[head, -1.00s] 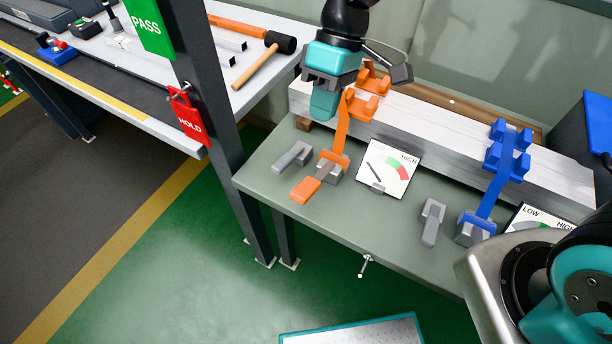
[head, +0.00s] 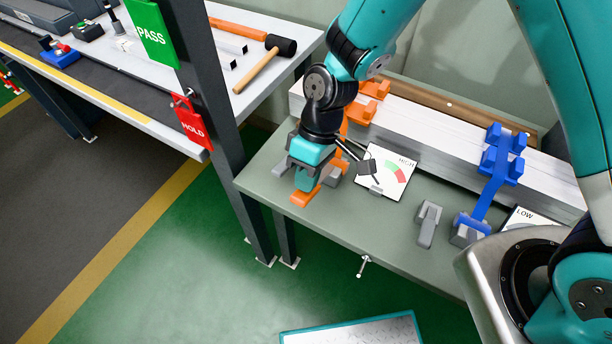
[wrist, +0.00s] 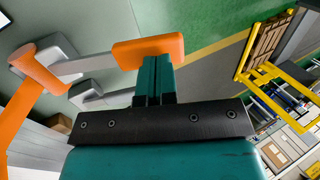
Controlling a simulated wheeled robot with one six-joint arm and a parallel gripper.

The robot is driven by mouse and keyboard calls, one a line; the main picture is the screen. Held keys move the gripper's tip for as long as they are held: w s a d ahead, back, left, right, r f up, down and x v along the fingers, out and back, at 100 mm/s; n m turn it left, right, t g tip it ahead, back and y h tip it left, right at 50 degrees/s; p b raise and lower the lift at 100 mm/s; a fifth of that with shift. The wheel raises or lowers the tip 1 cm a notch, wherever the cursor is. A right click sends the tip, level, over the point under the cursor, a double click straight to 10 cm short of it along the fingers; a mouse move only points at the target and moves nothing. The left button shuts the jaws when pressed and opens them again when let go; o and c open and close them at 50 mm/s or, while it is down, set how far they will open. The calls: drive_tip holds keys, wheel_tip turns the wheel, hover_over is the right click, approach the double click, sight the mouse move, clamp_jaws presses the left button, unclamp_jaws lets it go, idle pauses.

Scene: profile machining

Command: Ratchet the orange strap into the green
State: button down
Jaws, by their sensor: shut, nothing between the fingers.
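My gripper (head: 303,183) is shut and empty, low over the orange ratchet handle (head: 302,199) near the table's left front. In the wrist view the closed fingertips (wrist: 154,72) are right at the handle's orange grip (wrist: 150,50); I cannot tell if they touch. A grey lever joins that grip to the orange ratchet body (wrist: 40,70). The orange strap (wrist: 18,125) runs from it to the profiles; in the head view the strap (head: 344,128) is mostly hidden by my arm. The orange strap's gauge (head: 398,178) shows green and red zones; my gripper partly covers its left side and needle.
A blue strap (head: 487,195) with its own ratchet (head: 468,230) holds the profiles (head: 450,140) on the right. A loose grey lever piece (head: 428,222) lies between the gauges. A dark post (head: 215,110) with PASS and HOLD signs stands left of the table.

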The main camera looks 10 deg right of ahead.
drive_tip(key=shift+s+a+f, duration=0.1)
drive_tip(key=shift+f, duration=0.3)
